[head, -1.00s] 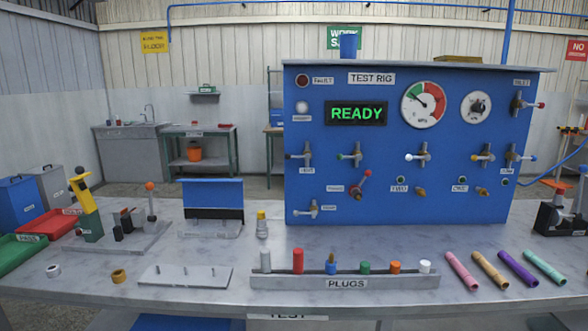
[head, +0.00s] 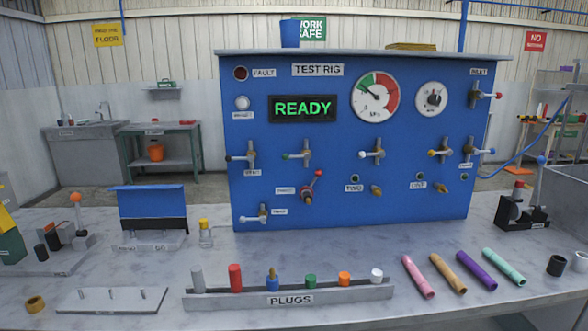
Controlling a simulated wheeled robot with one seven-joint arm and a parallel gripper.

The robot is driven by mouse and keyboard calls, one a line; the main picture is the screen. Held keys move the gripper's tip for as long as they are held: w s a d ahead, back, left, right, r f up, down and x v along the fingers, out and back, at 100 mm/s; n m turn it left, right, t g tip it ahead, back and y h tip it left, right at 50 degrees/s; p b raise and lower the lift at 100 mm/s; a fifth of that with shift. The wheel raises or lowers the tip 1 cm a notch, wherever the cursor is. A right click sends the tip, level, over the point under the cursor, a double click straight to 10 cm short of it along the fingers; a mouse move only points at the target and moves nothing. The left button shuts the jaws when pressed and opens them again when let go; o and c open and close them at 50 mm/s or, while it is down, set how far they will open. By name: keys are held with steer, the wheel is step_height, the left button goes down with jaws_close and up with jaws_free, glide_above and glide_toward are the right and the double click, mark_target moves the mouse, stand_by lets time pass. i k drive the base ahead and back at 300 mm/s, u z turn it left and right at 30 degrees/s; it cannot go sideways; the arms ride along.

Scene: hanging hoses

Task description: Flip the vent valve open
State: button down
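The blue test rig panel (head: 330,140) stands at the back of the grey bench. A small metal valve (head: 250,154) sits at the panel's left edge, above a small label (head: 252,172) that seems to read VENT. Its lever lies level, with a dark tip (head: 229,158) pointing left. Another valve (head: 262,215) with a pale-tipped lever pointing left sits lower on the panel; its label is too small to read. The panel's display (head: 302,108) reads READY in green. My gripper is not in view.
Several similar valves with coloured lever tips, such as the white-tipped one (head: 372,153), share the panel. A PLUGS rack (head: 290,300) and several coloured hose pieces (head: 477,270) lie in front. A black-and-blue stand (head: 151,208) and a small bottle (head: 206,233) stand left of it.

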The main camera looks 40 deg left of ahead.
mark_target(250, 157)
steer(key=z, duration=1.45)
steer(key=k, duration=1.15)
steer(key=u, duration=2.2)
steer(key=i, duration=0.95)
steer(key=u, duration=0.05)
